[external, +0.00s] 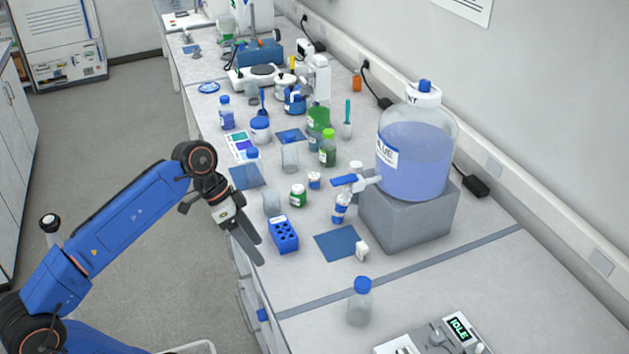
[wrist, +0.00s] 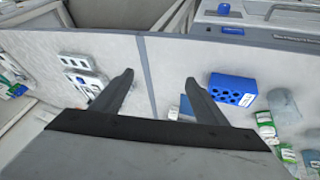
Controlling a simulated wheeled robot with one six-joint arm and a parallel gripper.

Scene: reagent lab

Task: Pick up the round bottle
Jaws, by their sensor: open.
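Several bottles stand on the bench, and I cannot tell for sure which is the round bottle. A clear bottle with a blue cap (external: 360,303) stands alone near the front. A blue-capped bottle (external: 226,113) with blue liquid stands further back, near a squat blue-lidded jar (external: 260,129). Another clear blue-capped bottle (external: 290,154) and green-capped bottles (external: 328,149) stand mid-bench. My gripper (external: 252,240) is over the bench's left edge, near the blue tube rack (external: 284,235), apart from the bottles. In the wrist view my gripper (wrist: 158,82) is open with nothing between the fingers.
A large blue-liquid carboy (external: 412,158) with a tap sits on a grey block (external: 408,215). A clear beaker (external: 271,202) and a small green-lidded jar (external: 298,195) stand behind the rack. A device (external: 440,338) showing IDLE is at the front.

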